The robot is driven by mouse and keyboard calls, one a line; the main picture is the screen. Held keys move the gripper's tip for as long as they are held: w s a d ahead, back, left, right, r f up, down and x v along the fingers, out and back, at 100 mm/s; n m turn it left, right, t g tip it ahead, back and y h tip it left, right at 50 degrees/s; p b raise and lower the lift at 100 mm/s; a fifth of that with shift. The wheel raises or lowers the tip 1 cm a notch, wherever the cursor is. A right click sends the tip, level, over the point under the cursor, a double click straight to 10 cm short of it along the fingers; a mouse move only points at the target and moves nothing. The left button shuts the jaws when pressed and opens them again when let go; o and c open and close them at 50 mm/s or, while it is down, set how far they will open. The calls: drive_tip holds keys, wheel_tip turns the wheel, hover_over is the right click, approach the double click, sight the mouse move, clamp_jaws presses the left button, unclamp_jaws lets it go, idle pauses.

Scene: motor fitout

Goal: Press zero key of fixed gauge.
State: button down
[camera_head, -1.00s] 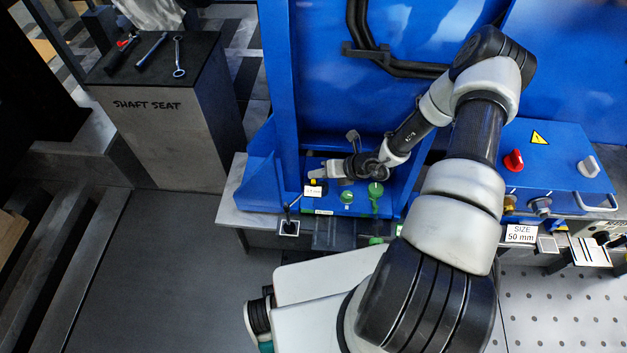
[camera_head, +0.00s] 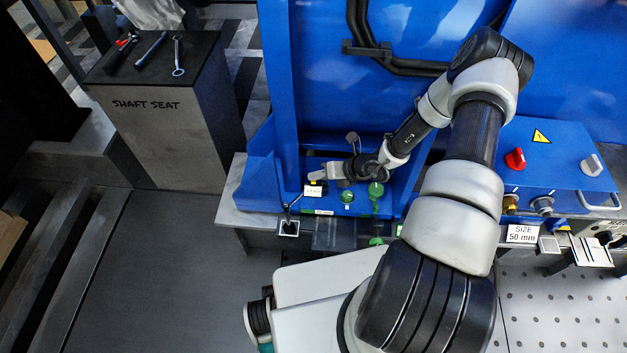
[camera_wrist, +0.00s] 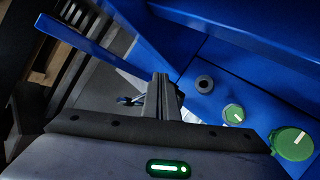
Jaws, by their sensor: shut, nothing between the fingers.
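The small gauge (camera_head: 313,190) with a pale readout face stands at the left end of the blue bench plate. A bit of yellow shows at its top; I cannot make out the zero key itself. My gripper (camera_head: 313,175) is shut and empty, its tips just above or at the top of the gauge; I cannot tell whether they touch. In the wrist view the shut fingers (camera_wrist: 162,98) point away over the plate edge, and the gauge is hidden behind them.
Green round caps (camera_head: 376,189) and (camera_head: 347,196) sit right of the gauge. A thin black stand (camera_head: 288,212) is at front left. A blue control box (camera_head: 545,165) with a red knob lies to the right. A blue upright (camera_head: 283,100) rises behind.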

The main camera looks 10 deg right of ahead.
drive_tip(key=shift+f, duration=0.35)
idle(0.5)
drive_tip(key=shift+r+p, duration=0.4)
drive_tip(key=shift+r, duration=0.45)
drive_tip(key=shift+r+p, duration=1.85)
drive_tip(key=shift+r, duration=0.65)
